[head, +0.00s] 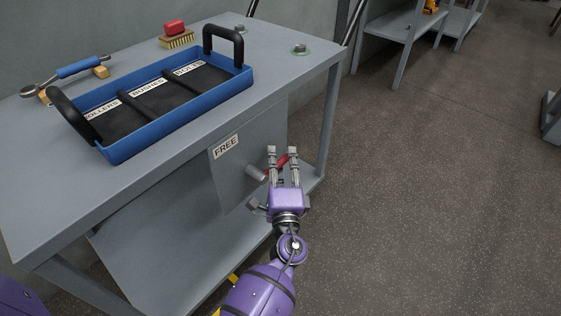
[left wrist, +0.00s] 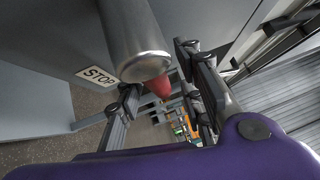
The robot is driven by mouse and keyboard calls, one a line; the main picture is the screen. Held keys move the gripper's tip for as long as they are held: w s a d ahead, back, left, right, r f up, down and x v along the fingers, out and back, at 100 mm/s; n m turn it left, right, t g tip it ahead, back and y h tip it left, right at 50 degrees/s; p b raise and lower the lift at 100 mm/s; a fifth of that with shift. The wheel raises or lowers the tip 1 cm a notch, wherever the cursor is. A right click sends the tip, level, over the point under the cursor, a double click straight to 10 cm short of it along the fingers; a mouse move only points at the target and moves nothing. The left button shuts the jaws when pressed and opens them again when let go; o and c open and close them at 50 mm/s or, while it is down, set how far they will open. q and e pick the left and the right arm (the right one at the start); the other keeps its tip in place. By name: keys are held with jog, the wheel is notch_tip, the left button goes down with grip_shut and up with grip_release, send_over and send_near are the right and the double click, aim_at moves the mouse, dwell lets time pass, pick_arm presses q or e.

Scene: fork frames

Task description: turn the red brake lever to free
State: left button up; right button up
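The red brake lever (head: 282,161) sticks out to the right of its grey hub (head: 256,173) on the side panel of the grey cart. Its red end (left wrist: 159,88) also shows in the left wrist view, below the hub. A FREE label (head: 226,146) is on the panel, up and left of the hub. A STOP label (left wrist: 98,76) shows in the left wrist view, left of the hub. My left gripper (head: 283,151) is open, its two fingers apart with the lever's red part between them. I cannot tell whether a finger touches it. My right gripper is not in view.
A lower shelf (head: 215,262) lies under the panel. Floor to the right is clear, with shelving (head: 395,25) behind.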

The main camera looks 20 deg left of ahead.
pick_arm(q)
grip_shut()
dwell(0.4)
